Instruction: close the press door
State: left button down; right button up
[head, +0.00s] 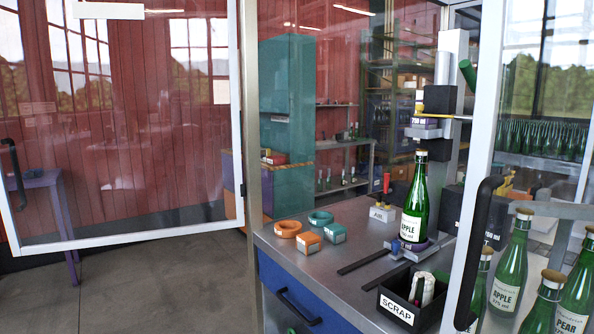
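A glass door with a white frame (239,110) stands swung open at the left, with a black handle (13,172) on its far left edge. A second white-framed glass panel (489,130) is at the right, with a long black handle (474,252) on its near edge; I cannot tell whether it is the other door leaf. Between them the press (443,110) is exposed. A green bottle labelled APPLE (412,205) stands upright under the press head. Neither of my grippers is in view.
Orange and teal rings (288,228) and small boxes lie on the metal bench (340,225). A black SCRAP bin (398,306) is at its front. Several green bottles (507,270) stand at the right. Open floor (150,290) lies below the left door.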

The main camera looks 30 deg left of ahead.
aim_at(94, 10)
jog(key=j+z, duration=0.1)
jog(key=j, duration=0.45)
jog(key=k+j+z, duration=0.1)
jog(key=j, duration=1)
jog(key=k+j+z, duration=0.15)
jog(key=j, duration=0.4)
jog(key=j+z, duration=0.1)
jog(key=j, duration=0.45)
jog(key=k+j+z, duration=0.2)
jog(key=j, duration=0.4)
jog(key=k+j+z, duration=0.15)
jog(key=j, duration=0.45)
jog(key=k+j+z, duration=0.2)
jog(key=k+j, duration=0.2)
jog(key=j, duration=0.15)
jog(key=k+j+z, duration=0.2)
jog(key=k+j, duration=0.15)
jog(key=j, duration=0.15)
jog(key=k+j+z, duration=0.15)
jog(key=k+j, duration=0.2)
jog(key=j, duration=0.1)
